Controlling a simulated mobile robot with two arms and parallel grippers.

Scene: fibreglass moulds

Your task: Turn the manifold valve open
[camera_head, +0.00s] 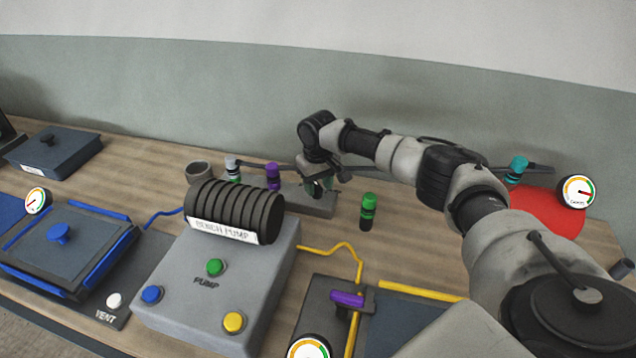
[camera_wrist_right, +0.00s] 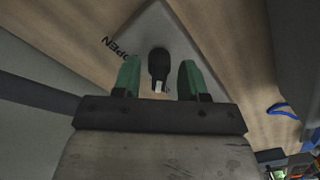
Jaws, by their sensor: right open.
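The manifold valve shows in the right wrist view as a black handle (camera_wrist_right: 158,66) on a grey block (camera_wrist_right: 165,28) with the word OPEN printed on it. My right gripper (camera_wrist_right: 159,74) is open, with one greenish finger on each side of the handle and a visible gap to both. In the head view my right gripper (camera_head: 319,188) points down over the long grey manifold block (camera_head: 308,203) near the back of the bench. There the arm and gripper hide the handle. My left gripper is not in view.
Several bottles stand close by: purple-capped (camera_head: 272,176), white-capped (camera_head: 232,168) and green-capped (camera_head: 368,211). The grey bench pump (camera_head: 205,300) is in front. A purple handle (camera_head: 347,299) sits on the yellow line's plate. A red disc (camera_head: 545,212) and gauge (camera_head: 578,192) are right.

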